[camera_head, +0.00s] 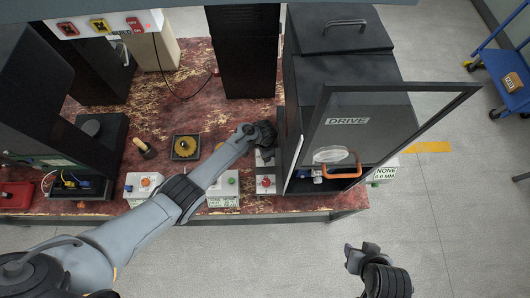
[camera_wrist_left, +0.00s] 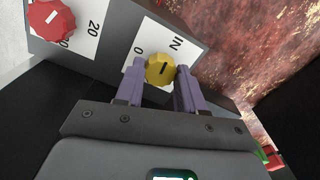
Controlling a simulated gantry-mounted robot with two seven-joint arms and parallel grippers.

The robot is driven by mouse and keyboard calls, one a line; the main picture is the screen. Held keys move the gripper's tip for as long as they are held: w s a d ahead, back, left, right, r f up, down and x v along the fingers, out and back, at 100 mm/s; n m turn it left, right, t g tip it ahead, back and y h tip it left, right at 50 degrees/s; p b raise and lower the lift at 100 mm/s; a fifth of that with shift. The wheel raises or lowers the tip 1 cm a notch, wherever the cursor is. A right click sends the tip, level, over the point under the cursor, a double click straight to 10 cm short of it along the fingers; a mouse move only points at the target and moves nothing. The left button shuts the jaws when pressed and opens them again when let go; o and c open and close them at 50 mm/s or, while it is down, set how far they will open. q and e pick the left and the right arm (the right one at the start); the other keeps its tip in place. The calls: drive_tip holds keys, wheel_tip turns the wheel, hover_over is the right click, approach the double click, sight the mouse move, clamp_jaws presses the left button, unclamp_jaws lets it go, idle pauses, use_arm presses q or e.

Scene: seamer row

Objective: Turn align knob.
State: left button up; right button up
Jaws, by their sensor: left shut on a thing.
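In the left wrist view a yellow knob (camera_wrist_left: 160,69) with a dark pointer line sits on a white plate (camera_wrist_left: 187,47) marked "0" and "IN". My left gripper (camera_wrist_left: 161,75) has its two purple fingers on either side of the knob and is shut on it. In the head view my left gripper (camera_head: 262,134) reaches over the table to the grey unit beside the dark DRIVE cabinet, and it hides the yellow knob there. My right gripper (camera_head: 361,250) hangs over the floor in front of the table; whether it is open is unclear.
A red knob (camera_wrist_left: 50,19) by a "20" mark is close by. In the head view a dark-framed open door (camera_head: 397,101) with an orange handle (camera_head: 342,173) stands right of my left gripper. Small button boxes (camera_head: 143,186) line the table's front (camera_head: 300,214). A blue cart (camera_head: 505,65) stands far right.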

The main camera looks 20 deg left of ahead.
use_arm(q)
drive_tip(key=shift+m, duration=1.6)
drive_tip(key=o, duration=1)
drive_tip(key=shift+r, duration=0.5)
wheel_tip(320, 180, up, 10)
drive_tip(key=p, duration=0.3)
drive_tip(key=shift+f, duration=0.1)
